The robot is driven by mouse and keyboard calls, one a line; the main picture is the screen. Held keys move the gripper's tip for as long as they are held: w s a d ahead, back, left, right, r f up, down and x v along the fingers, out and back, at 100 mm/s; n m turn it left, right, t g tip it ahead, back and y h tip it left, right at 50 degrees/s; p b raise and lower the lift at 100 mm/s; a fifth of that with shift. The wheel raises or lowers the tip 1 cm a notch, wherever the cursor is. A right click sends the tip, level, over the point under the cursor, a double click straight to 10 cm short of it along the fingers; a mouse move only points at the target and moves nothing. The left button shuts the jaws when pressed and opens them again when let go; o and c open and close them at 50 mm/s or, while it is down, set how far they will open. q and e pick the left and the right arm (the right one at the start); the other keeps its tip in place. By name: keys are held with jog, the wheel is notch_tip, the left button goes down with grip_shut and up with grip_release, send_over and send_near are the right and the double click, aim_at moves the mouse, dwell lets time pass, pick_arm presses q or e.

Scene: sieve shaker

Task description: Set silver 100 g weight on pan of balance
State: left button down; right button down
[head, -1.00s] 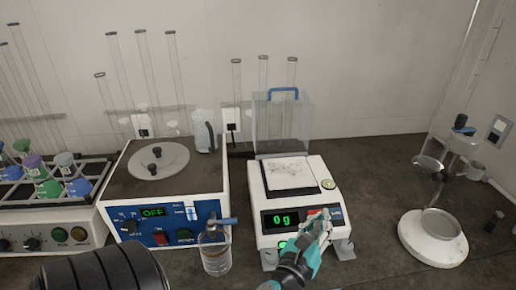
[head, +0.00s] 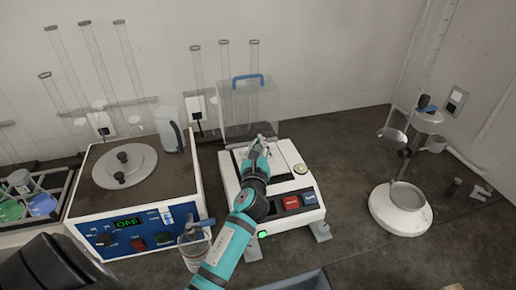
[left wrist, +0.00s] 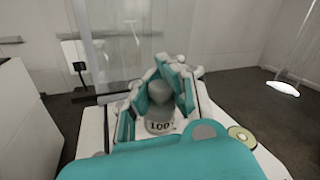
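The silver 100 g weight (left wrist: 158,122), marked "100", is between the fingers of my left gripper (left wrist: 168,72) in the left wrist view. The fingers close in on both sides of its knob. In the head view my left gripper (head: 262,143) is over the pan (head: 291,155) of the balance (head: 316,190), near the pan's middle. I cannot tell whether the weight touches the pan. My forearm hides the balance's display. My right gripper is not in view.
A clear draft shield with a blue handle (head: 248,105) stands behind the balance.

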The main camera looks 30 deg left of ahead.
pick_arm(q)
jog(key=shift+x, duration=1)
notch_tip(320, 180, down, 3)
jog(key=shift+s+a+f+b, duration=0.1)
jog(key=shift+a+f+b, duration=0.1)
jog(key=shift+b, duration=0.45)
jog(key=shift+d+f, duration=0.1)
jog(key=shift+f, duration=0.1)
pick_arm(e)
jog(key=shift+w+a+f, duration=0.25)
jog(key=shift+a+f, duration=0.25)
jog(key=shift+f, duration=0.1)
pick_arm(q)
jog(key=shift+f, duration=0.1)
jog(key=c, duration=2)
grip_release()
jog(key=shift+f, duration=0.1)
jog(key=shift+c, duration=0.2)
jog(key=o, duration=0.6)
jog(key=shift+c, duration=0.2)
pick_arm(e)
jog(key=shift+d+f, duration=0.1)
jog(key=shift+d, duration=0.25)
